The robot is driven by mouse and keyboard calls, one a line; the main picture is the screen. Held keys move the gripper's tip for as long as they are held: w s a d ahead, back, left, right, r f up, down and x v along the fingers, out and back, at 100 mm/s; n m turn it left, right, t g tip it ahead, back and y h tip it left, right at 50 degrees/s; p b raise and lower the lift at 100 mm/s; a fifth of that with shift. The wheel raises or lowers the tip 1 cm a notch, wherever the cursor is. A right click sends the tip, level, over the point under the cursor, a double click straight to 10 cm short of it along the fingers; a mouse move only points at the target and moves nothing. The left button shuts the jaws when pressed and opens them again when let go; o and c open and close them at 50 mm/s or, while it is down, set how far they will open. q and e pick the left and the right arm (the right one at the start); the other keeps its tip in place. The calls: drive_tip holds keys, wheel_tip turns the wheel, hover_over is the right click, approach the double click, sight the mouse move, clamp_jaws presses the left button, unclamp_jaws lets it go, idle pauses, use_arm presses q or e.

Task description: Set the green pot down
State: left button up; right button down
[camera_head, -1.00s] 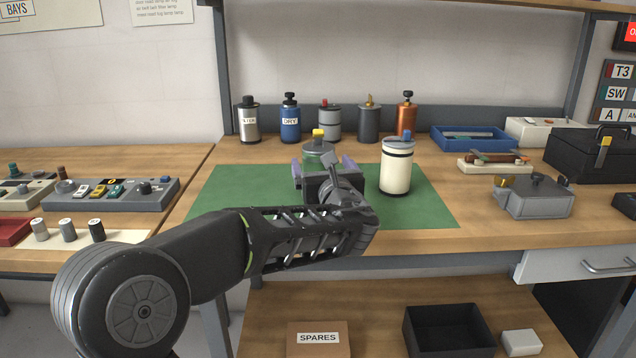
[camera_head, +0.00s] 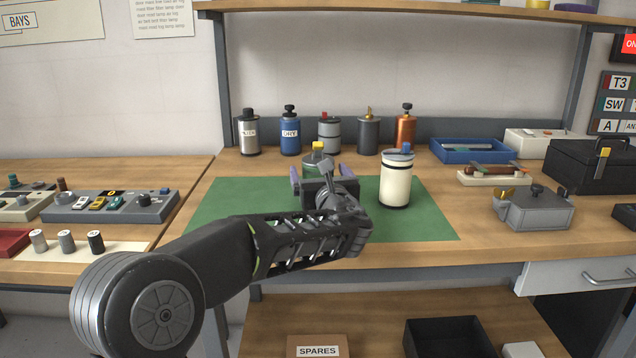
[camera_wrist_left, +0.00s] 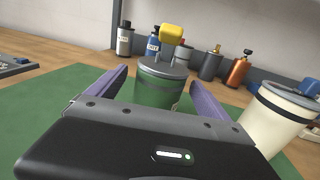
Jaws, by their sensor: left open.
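The green pot (camera_wrist_left: 156,88) stands upright on the green mat (camera_head: 231,215), with a grey lid and a yellow knob. In the head view the pot (camera_head: 318,158) is mostly hidden behind my left gripper (camera_head: 320,172), with its lid and yellow knob showing above. In the left wrist view my left gripper (camera_wrist_left: 150,92) is open, its purple fingers on either side of the pot with gaps between. My right gripper is not in view.
A cream canister (camera_head: 396,180) with a blue knob stands on the mat just right of my left gripper. Several canisters, including a blue one (camera_head: 290,135) and a copper one (camera_head: 405,130), line the back. A grey teapot-like box (camera_head: 537,208) stands to the right.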

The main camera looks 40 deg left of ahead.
use_arm(q)
drive_tip(key=x, duration=0.5)
idle(0.5)
clamp_jaws()
idle(0.9)
drive_tip(key=shift+r, duration=0.15)
wheel_tip(320, 180, up, 10)
drive_tip(key=p, duration=0.3)
idle(0.6)
